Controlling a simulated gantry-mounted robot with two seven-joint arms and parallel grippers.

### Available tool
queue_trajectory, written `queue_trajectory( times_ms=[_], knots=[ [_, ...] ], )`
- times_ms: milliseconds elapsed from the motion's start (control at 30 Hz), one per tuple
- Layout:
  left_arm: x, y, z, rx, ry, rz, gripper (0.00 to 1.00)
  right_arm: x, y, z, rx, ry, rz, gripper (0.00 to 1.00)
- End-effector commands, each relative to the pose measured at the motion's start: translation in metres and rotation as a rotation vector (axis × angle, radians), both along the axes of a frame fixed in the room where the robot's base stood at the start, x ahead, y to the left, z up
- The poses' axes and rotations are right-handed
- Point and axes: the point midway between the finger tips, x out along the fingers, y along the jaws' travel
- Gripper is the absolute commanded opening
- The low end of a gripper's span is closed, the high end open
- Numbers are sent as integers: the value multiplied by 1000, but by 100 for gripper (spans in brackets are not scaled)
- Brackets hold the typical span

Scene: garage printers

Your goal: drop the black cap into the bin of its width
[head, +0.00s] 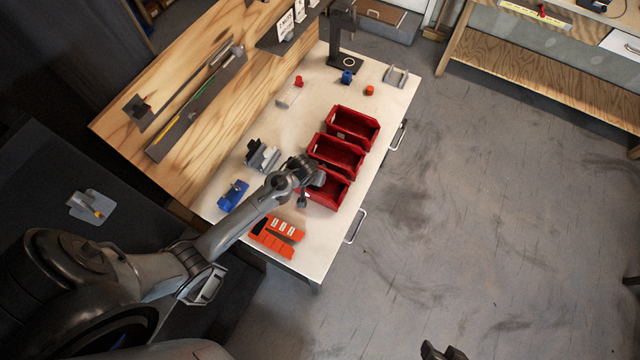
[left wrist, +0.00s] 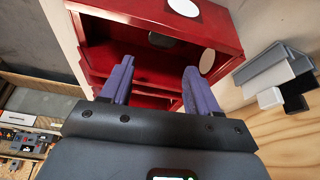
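Three red bins stand in a row on the bench: a far bin (head: 357,122), a middle bin (head: 340,155) and a near bin (head: 330,194). My left gripper (head: 311,192) is over the near bin's left side. In the left wrist view its two fingers (left wrist: 158,66) are apart with nothing held between them. A red bin (left wrist: 215,30) with round white labels fills the view beyond them. A small dark piece (left wrist: 160,40) shows inside it, possibly the black cap; I cannot be sure. My right gripper (head: 441,351) is at the bottom edge, only partly seen.
A grey holder (head: 262,155), a blue part (head: 233,195) and orange trays (head: 275,238) lie left and in front of the bins. In the wrist view the grey holder (left wrist: 275,68) has white and black blocks beside it. Small blue (head: 347,77) and orange (head: 370,90) pieces lie behind.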

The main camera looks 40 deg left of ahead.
Motion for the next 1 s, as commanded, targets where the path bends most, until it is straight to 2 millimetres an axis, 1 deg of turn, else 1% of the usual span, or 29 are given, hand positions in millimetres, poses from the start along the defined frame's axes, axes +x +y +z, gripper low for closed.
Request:
queue_trajectory(
  times_ms=[300,467,667,1000],
  knots=[
    [0,0,0,0,0,0,70,0,0,0,-1,-1,2,43],
    [-2,-1,6,-1,0,0,70,0,-1,1,-7,-1,5,43],
    [-11,-4,28,-1,-3,0,70,0,-2,2,-11,-2,7,43],
    [-31,-11,79,0,-2,0,70,0,-2,1,-8,-2,6,43]
  ],
)
